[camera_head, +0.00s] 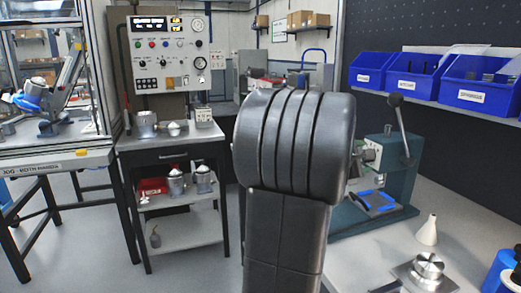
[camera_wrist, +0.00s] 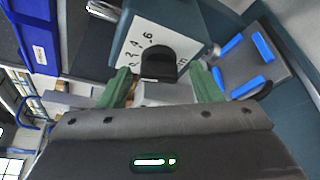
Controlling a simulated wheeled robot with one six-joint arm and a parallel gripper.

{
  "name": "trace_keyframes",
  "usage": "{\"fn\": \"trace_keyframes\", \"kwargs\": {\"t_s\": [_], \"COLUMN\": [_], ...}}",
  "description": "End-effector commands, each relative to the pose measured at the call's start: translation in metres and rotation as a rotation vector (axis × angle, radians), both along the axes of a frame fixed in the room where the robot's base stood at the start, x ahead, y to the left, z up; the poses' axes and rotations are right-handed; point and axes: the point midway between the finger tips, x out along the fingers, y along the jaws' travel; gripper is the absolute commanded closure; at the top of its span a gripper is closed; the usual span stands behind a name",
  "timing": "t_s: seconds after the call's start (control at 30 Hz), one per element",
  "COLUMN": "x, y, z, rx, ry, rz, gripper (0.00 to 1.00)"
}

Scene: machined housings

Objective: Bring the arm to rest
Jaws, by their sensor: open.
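My gripper (camera_wrist: 164,76) shows in the wrist view with its two green fingers spread apart. A black rounded knob (camera_wrist: 154,62) and a white plate with numbers (camera_wrist: 138,40) show beyond and between the fingers. I cannot tell how far off they are, but no finger is seen shut on them. In the head view my own dark arm fills the middle and hides my gripper. Behind the arm stands a teal bench machine (camera_head: 398,180) with a lever and a plate with blue strips (camera_head: 374,200). That plate also shows in the wrist view (camera_wrist: 252,66).
Blue bins (camera_head: 480,82) sit on a shelf at the right. A white cone (camera_head: 428,230) and a round metal part (camera_head: 429,267) lie on the bench. A trolley with metal parts (camera_head: 172,145) stands left, beside a framed cell (camera_head: 55,160). Open floor lies between.

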Motion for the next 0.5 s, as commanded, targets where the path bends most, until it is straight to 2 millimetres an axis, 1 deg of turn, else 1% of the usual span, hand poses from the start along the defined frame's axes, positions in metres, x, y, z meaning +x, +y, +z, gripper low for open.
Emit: {"fn": "trace_keyframes", "kwargs": {"t_s": [0.03, 0.5], "x": [0.0001, 0.0004], "y": [-0.0002, 0.0001], "z": [0.0051, 0.0056], "rx": [-0.003, -0.041], "ry": [0.013, 0.122], "rz": [0.000, 0.001], "gripper": [0.42, 0.42]}}
